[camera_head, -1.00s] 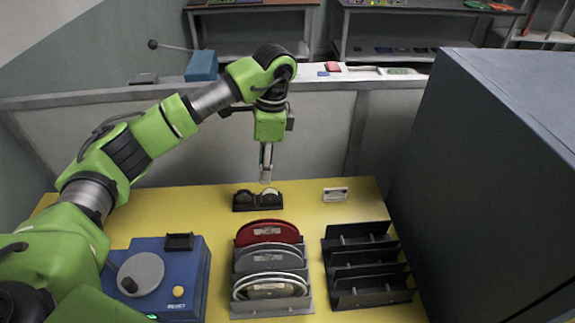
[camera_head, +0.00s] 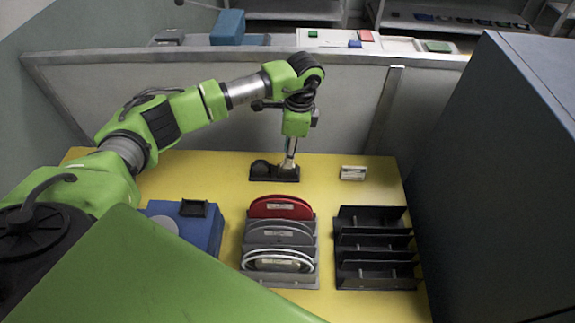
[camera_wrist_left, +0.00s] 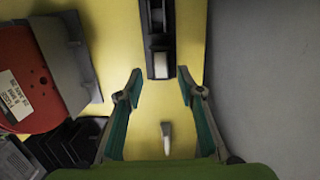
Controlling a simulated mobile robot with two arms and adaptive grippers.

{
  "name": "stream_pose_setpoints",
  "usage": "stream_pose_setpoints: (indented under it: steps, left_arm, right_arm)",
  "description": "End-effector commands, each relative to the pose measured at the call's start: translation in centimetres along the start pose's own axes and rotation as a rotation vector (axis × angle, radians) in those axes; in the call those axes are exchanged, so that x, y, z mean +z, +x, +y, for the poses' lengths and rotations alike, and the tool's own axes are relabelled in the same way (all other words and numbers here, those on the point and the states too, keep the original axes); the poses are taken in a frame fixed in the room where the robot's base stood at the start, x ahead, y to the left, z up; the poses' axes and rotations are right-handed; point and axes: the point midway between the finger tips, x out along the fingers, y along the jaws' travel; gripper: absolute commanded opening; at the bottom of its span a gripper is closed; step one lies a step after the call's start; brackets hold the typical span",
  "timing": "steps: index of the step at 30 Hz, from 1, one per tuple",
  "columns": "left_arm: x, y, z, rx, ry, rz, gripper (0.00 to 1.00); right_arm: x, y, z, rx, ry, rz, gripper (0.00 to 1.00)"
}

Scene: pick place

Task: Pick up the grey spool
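The grey spool (camera_head: 278,234) stands in the middle slot of a grey rack (camera_head: 314,250), between a red spool (camera_head: 280,208) behind it and a pale-rimmed spool (camera_head: 278,263) in front. My left gripper (camera_head: 289,163) points down well behind the rack, at the right part of a small black holder (camera_head: 262,173). In the left wrist view, my left gripper (camera_wrist_left: 160,80) is open and nothing is gripped. The black holder (camera_wrist_left: 158,40) lies just beyond its fingertips, and the red spool (camera_wrist_left: 38,85) is at the left. My right gripper is not in view.
An empty-looking black slotted rack (camera_head: 375,250) stands right of the spools. A blue device (camera_head: 195,228) is at the left, partly hidden by my green arm. A small white item (camera_head: 353,173) lies at the back. A large dark cabinet (camera_head: 500,170) bounds the right.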

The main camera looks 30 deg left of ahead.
Motion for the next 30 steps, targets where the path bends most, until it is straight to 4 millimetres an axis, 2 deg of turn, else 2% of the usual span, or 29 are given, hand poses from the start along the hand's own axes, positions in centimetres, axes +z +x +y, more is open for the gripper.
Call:
stream_pose_setpoints:
  steps: [3, 7, 16, 18, 20, 30]
  left_arm:
    - [-0.2, 1.6, 0.0, 0.005, -0.001, -0.003, 0.35]
    - [-0.2, 3.3, -0.1, 0.003, -0.001, -0.001, 0.35]
    - [-0.3, 3.9, -0.1, 0.001, 0.0, 0.001, 0.35]
    - [-0.3, 3.9, -0.1, 0.001, 0.0, 0.001, 0.17]
    - [-0.3, 3.9, -0.1, 0.001, 0.0, 0.001, 0.03]
    - [-0.2, 3.8, -0.1, 0.0, -0.001, 0.001, 0.03]
  right_arm:
    - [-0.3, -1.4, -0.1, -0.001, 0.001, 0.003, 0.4]
    - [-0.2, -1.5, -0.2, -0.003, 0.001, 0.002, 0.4]
    - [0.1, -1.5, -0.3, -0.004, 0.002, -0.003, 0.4]
    - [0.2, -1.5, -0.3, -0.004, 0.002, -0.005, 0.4]
    - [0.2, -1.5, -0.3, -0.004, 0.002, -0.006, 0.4]
    - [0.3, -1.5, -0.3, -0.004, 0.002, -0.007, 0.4]
